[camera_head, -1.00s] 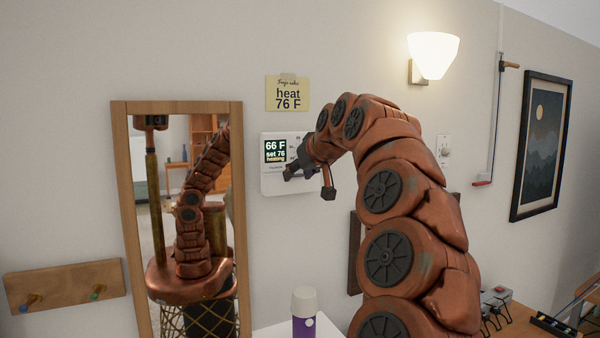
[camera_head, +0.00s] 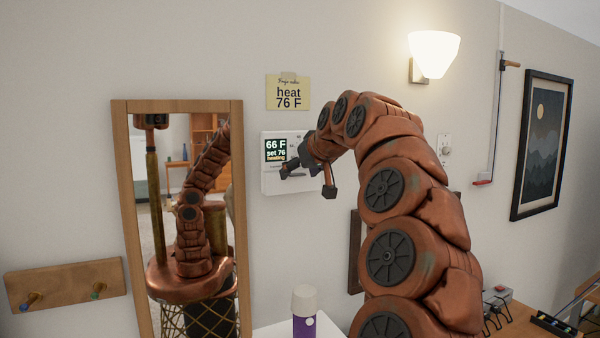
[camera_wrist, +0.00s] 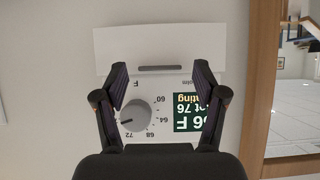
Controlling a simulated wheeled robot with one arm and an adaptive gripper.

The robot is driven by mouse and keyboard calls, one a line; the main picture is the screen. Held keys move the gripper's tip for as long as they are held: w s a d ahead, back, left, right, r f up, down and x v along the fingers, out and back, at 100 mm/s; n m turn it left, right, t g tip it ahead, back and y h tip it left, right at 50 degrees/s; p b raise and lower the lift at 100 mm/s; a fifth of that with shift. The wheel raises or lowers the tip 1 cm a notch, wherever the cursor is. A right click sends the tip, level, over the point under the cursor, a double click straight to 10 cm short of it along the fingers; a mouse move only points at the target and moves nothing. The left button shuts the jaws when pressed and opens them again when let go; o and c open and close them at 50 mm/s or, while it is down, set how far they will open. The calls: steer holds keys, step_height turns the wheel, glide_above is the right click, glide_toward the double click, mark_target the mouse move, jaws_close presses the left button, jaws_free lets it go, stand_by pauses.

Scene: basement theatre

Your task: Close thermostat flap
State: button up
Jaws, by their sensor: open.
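The white thermostat (camera_head: 270,163) is on the wall, its dark display reading 66 F, set 76, heating. In the wrist view it appears upside down, with a grey dial (camera_wrist: 136,115) and the display (camera_wrist: 190,112) between my fingers. A white flap (camera_wrist: 160,45) stands out at the thermostat's lower edge, at the top of the wrist view, and looks open. A grey slot or bar (camera_wrist: 160,68) lies near the flap's thermostat side. My gripper (camera_wrist: 161,80) is open and empty in front of the thermostat, hiding part of it in the head view. Contact cannot be told.
A yellow note (camera_head: 288,92) reading heat 76 F is above the thermostat. A wood-framed mirror (camera_head: 120,180) stands left of it. A purple bottle with a white cap (camera_head: 304,312) stands below on a white surface. A lit lamp (camera_head: 433,55) is up right.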

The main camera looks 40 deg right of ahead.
steer(key=v, duration=1.1)
steer(key=shift+s+r, duration=0.2)
steer(key=shift+s, duration=0.1)
steer(key=shift+a, duration=0.15)
steer(key=w+a+f+n+g+y, duration=0.1)
steer(key=w+a+f+y, duration=0.1)
steer(key=a+f, duration=0.45)
steer(key=w+a+f+n+g+y, duration=0.1)
steer(key=w+a+f+n, duration=0.15)
steer(key=a, duration=0.65)
steer(key=s+a+f+g+y, duration=0.1)
steer(key=s+a+f+g, duration=0.25)
steer(key=a+f, duration=0.75)
steer(key=s+a+f+g, duration=0.3)
steer(key=s+a+f, duration=0.1)
steer(key=s+f, duration=0.7)
steer(key=s+a+f+g, duration=0.4)
steer(key=s+f, duration=0.8)
steer(key=f, duration=0.2)
steer(key=shift+s+a, duration=0.15)
steer(key=shift+s, duration=0.1)
